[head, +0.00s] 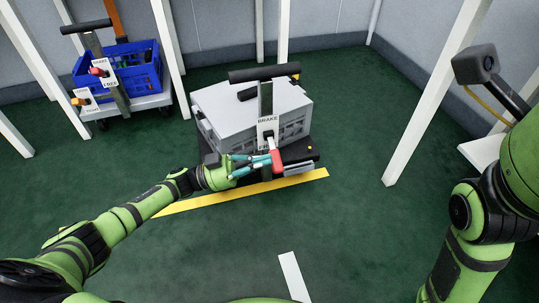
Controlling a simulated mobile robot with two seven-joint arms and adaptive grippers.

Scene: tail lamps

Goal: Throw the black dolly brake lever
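The black dolly (299,152) stands in the middle of the head view with a grey crate on it. Just below the plate is the brake lever with a red grip (276,161). My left gripper (268,160) reaches in from the left, and its teal fingers meet the red grip at its left side. The fingertips are partly hidden against the grip, so I cannot tell whether they are closed on it. My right gripper is out of view; only my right arm shows at the right edge.
A second dolly with a blue crate (88,72) and red and orange knobs stands at the back left. White posts (437,92) stand at both sides. A yellow floor stripe (240,194) runs in front of the black dolly. Green floor is clear around it.

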